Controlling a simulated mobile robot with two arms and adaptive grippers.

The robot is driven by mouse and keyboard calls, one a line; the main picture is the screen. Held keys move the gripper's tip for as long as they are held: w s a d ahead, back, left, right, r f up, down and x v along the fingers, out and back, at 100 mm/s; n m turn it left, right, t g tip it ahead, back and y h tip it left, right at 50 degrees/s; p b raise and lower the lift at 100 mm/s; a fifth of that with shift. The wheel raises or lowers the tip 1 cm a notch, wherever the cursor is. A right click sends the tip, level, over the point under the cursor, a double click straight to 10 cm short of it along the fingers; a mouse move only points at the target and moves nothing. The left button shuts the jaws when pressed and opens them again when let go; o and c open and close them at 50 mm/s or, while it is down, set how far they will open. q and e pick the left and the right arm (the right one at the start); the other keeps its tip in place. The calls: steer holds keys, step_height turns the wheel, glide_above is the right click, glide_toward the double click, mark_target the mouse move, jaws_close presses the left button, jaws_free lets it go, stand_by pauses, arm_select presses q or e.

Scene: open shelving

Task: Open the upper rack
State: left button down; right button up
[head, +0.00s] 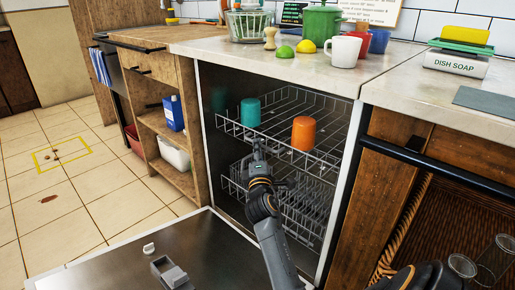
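The dishwasher stands open under the counter, with its door (115,250) folded down. The upper rack (285,108) is a wire rack holding a teal cup (250,112) and an orange cup (303,133). It sits inside the dishwasher opening.
The countertop (310,66) above holds a green pot (322,24), a white mug (345,51), a lime, a lemon and a basket. A wooden cabinet with shelves stands at left, and another cabinet with a dark bar handle (430,160) at right. The tiled floor at left is mostly clear.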

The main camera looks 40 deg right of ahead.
steer(key=shift+x, duration=1.3)
jaws_close()
